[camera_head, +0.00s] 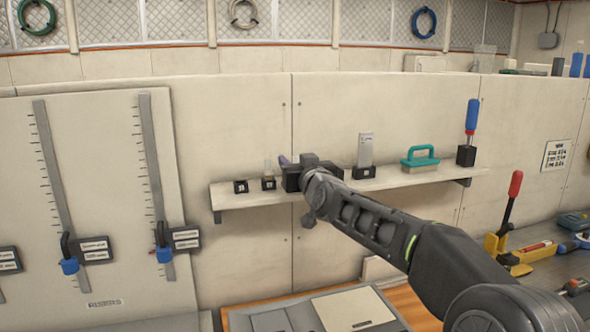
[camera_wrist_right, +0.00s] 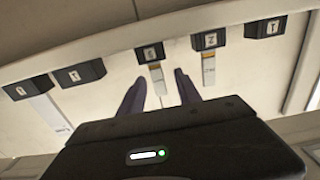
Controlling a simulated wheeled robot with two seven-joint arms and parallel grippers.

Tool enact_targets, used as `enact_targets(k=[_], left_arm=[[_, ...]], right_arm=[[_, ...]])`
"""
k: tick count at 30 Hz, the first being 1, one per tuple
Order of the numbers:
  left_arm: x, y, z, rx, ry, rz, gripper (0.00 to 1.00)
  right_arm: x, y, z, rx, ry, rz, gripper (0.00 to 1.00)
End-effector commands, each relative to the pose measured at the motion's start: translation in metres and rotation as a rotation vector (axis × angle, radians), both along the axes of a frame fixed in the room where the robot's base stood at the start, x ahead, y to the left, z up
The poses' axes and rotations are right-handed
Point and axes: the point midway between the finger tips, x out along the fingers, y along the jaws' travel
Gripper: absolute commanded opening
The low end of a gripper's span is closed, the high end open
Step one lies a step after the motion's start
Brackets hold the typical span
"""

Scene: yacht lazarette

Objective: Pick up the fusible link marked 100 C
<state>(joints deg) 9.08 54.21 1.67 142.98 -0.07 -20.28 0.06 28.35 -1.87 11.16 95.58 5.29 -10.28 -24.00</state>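A pale shelf (camera_head: 330,190) holds several small black holders with thin upright pieces. In the wrist view, my right gripper (camera_wrist_right: 160,88) is open. A small white and yellow link (camera_wrist_right: 158,78) in a black holder (camera_wrist_right: 150,53) shows between its fingers, with a gap on each side. A similar link (camera_wrist_right: 208,66) stands in the neighbouring holder (camera_wrist_right: 208,41). In the head view my right gripper (camera_head: 286,163) is at the shelf and hides the holders behind it. I cannot read a 100 C marking on either link. My left gripper is out of view.
The shelf also holds a grey plate (camera_head: 365,148) in a holder, a teal-handled brush (camera_head: 420,159) and a blue-handled tool (camera_head: 472,118). Two slotted rails with blue clamps stand left. A bench with a red-handled clamp (camera_head: 511,195) is at right.

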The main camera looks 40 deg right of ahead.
Motion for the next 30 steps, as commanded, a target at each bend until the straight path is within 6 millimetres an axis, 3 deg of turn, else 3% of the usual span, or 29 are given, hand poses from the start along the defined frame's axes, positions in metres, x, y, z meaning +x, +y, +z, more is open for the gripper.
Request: enact_targets(k=[10,25,30], left_arm=[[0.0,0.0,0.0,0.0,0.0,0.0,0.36],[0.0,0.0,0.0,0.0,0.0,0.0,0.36],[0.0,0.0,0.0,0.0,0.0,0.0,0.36]], right_arm=[[-0.0003,0.0002,0.0,0.0,0.0,0.0,0.4],[-0.0003,0.0002,0.0001,0.0,0.0,0.0,0.0],[-0.0003,0.0002,0.0001,0.001,0.0,0.0,0.0]])
